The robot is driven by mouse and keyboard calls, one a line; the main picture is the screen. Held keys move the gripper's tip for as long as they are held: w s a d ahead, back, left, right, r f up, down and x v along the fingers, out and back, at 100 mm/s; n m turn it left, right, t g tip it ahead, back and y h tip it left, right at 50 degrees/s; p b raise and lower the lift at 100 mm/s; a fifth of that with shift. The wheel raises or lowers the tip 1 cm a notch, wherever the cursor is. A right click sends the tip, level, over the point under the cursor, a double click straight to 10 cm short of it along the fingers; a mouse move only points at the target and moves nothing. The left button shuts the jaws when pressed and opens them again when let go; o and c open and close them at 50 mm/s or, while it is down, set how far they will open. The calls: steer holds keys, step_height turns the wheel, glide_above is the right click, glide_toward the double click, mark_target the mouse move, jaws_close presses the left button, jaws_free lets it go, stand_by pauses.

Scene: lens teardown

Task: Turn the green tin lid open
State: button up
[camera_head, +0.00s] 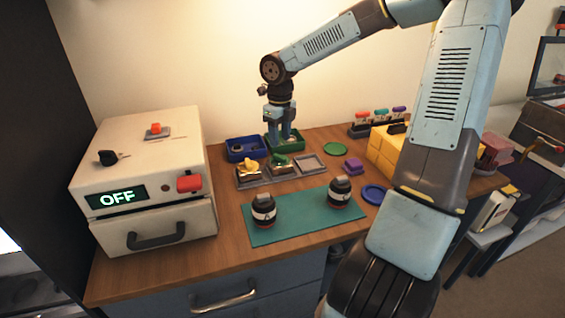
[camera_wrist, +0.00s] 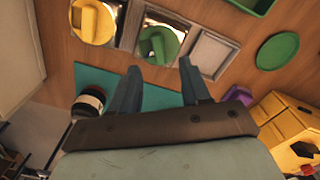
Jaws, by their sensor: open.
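The green tin lid (camera_head: 279,160) has a raised grip bar and sits on a shiny tin in the middle of a row of square grey trays. In the wrist view the green lid (camera_wrist: 158,44) shows just past the fingertips, roughly between them in the picture. My gripper (camera_head: 285,138) points down above and behind the lid in the head view. In the wrist view my gripper (camera_wrist: 159,67) is open, with nothing between its fingers. I see no contact with the lid. The tin's sides are mostly hidden.
A yellow-lidded tin (camera_wrist: 92,22) stands beside the green one; an empty grey tray (camera_wrist: 213,53) is on the other side. Blue (camera_head: 246,148) and green (camera_head: 271,141) bins stand behind. Two dark lenses stand on a teal mat (camera_head: 300,216) in front. A green disc (camera_head: 335,149) lies right.

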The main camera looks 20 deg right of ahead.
mark_target(280, 156)
stand_by(0.3)
step_height(280, 156, up, 6)
stand_by(0.7)
stand_by(0.9)
